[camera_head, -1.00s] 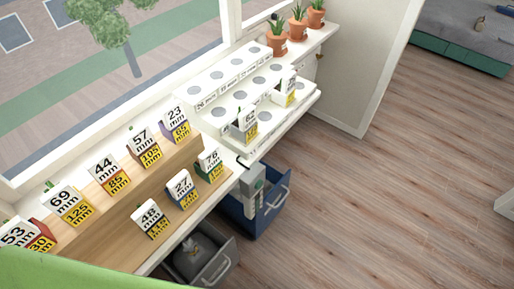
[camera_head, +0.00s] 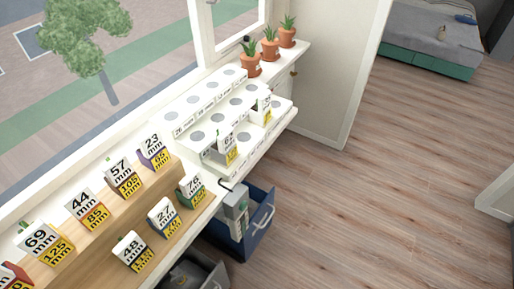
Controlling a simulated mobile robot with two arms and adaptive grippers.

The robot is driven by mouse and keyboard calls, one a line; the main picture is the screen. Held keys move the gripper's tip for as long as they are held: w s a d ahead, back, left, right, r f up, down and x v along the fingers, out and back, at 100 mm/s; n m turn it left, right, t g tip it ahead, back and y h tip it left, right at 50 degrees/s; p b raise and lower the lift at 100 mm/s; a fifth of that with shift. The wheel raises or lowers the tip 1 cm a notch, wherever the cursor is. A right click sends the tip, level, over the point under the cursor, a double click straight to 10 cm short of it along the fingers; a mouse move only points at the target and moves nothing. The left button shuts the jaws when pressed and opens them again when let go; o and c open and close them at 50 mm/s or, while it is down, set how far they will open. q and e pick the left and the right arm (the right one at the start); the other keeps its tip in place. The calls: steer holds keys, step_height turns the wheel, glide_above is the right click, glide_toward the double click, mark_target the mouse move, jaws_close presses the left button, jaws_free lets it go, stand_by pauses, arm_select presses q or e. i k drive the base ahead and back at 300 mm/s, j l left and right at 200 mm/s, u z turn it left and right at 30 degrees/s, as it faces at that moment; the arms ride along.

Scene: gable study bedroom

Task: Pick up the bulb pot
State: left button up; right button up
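Three terracotta pots with green spiky plants stand in a row at the far end of the white window ledge: a near one (camera_head: 250,66), a middle one (camera_head: 270,51) and a far one (camera_head: 287,40). Each seems to carry a small label. I cannot tell which of them, if any, is the bulb pot. Neither of my grippers is in view.
A wooden stepped stand (camera_head: 92,255) holds several number-marked boxes. Beyond it is a white stepped rack (camera_head: 213,117) with grey round spots and two marked boxes. An open blue drawer (camera_head: 258,232) juts out below. The wooden floor (camera_head: 370,190) is clear; a bed (camera_head: 425,50) stands at the back.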

mark_target(132, 250)
steer(key=u, duration=1.45)
